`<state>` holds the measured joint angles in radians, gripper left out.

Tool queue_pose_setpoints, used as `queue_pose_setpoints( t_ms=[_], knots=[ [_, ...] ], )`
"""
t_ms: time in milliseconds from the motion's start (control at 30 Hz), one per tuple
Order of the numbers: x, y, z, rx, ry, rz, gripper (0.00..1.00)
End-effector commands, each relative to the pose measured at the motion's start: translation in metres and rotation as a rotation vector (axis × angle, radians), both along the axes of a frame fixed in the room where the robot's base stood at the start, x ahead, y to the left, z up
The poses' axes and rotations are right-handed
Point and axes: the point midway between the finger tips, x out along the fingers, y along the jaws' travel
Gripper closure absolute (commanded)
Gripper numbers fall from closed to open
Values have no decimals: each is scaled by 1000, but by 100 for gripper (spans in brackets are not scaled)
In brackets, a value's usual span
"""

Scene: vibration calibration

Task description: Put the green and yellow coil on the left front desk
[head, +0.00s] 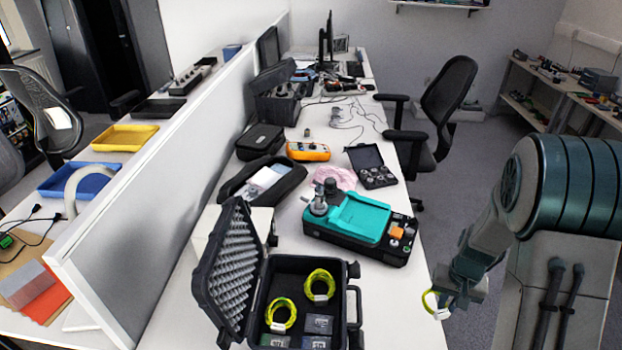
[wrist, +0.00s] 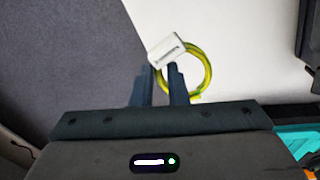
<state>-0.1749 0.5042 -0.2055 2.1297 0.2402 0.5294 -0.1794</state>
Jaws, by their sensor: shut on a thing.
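My gripper (head: 447,297) is at the right in the head view, beyond the right edge of the white desk (head: 385,320). It is shut on a green and yellow coil (head: 428,300) with a white tag. The wrist view shows the coil (wrist: 208,78) hanging out to the right of the fingertips (wrist: 160,80), with its white tag (wrist: 168,50) at the jaws. Two similar coils, one upper (head: 319,285) and one lower (head: 281,315), lie in the open black case (head: 352,300) on the desk. Left of a partition is another white desk (head: 105,155).
The partition (head: 110,265) separates the two desks. A teal and black device (head: 360,218) stands behind the case. A blue tray (head: 50,182) and yellow tray (head: 125,128) sit on the left desk. An office chair (head: 445,100) stands right of the near desk.

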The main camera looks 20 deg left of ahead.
Motion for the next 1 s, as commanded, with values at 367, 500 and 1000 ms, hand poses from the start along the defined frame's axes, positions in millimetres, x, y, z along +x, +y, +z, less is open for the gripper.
queue_pose_setpoints(
  t_ms=[367, 500, 1000],
  knots=[
    [-86, 23, 6, 18, 0, -142, 100],
    [-118, 25, 5, 9, 2, -187, 100],
    [-152, 26, 2, -7, 1, -242, 100]
  ],
)
